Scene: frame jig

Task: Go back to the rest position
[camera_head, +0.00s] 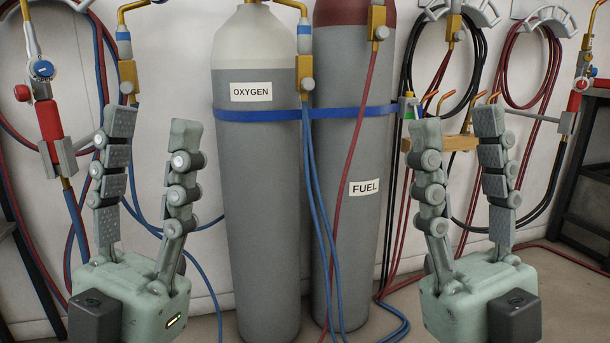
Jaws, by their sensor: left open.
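My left gripper (150,130) is at the left of the head view, pointing up, with its fingers apart and nothing between them. My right gripper (455,122) is at the right, also pointing up, with its fingers apart and nothing held between them. Both stand in front of the gas cylinders and the wall, one on each side. Neither is seen touching anything. My arms behind the grippers are mostly out of the frame.
A grey oxygen cylinder (257,200) and a grey fuel cylinder (350,230) stand upright, held by a blue strap (350,112). A torch (47,115) hangs at left, another (580,85) at right. Coiled hoses (408,70) hang on the wall. A dark rack (590,190) stands at right.

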